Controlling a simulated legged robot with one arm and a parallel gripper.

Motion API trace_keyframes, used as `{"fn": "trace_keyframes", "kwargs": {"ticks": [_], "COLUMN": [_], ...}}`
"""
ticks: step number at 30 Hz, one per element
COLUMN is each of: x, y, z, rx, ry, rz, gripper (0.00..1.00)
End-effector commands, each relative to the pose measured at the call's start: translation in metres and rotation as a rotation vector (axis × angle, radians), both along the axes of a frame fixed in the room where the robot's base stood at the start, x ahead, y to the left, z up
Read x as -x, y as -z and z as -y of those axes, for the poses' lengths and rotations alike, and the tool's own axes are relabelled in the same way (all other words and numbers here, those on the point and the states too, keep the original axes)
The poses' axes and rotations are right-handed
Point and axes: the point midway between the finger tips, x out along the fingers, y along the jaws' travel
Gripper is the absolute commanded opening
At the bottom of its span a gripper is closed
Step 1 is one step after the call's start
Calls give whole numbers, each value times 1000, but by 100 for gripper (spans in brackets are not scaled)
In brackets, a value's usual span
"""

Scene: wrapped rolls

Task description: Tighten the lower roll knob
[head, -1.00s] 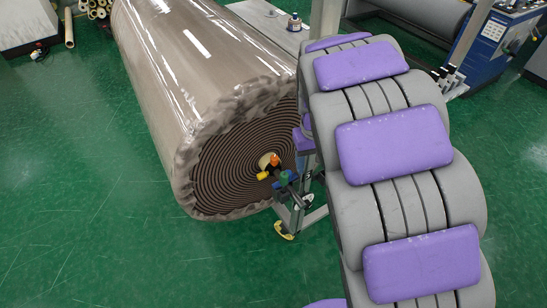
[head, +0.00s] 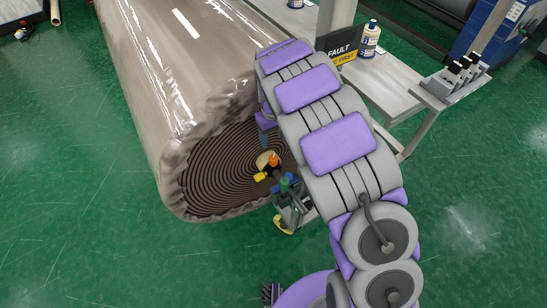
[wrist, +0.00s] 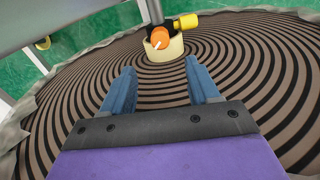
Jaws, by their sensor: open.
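A large wrapped brown roll (head: 215,190) lies with its spiral end facing me. A pale core (head: 262,160) sits in that end, with an orange knob (head: 273,159) and a yellow knob (head: 260,177) on a dark fitting at it. In the wrist view the orange knob (wrist: 161,39) and yellow knob (wrist: 187,22) show beyond my fingers. A green knob (head: 285,184) is on the stand at lower right. Which knob is the lower roll knob is unclear. My gripper (wrist: 160,66) is open and empty, in front of the roll end, short of the core; its fingertips touch no knob.
A wheeled metal stand (head: 291,214) is beside the roll end. A bench (head: 395,80) with a bottle (head: 370,38) and a black FAULT sign (head: 340,50) is behind my arm. Green floor (head: 90,240) is clear at the left and front.

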Motion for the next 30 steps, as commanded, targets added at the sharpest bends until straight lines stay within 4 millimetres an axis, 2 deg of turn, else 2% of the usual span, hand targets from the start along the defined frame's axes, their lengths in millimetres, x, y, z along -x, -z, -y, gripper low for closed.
{"fn": "trace_keyframes", "kwargs": {"ticks": [1, 3, 15, 21, 30], "x": [1, 1, 1, 0, 0], "y": [13, 27, 100, 117, 121], "z": [1, 0, 1, 1, 1], "rx": [1, 0, -2, -2, 0], "ry": [1, 1, 0, 0, 0], "rz": [-3, -4, -2, 3, 2], "gripper": [60, 60, 60, 60, 60]}}
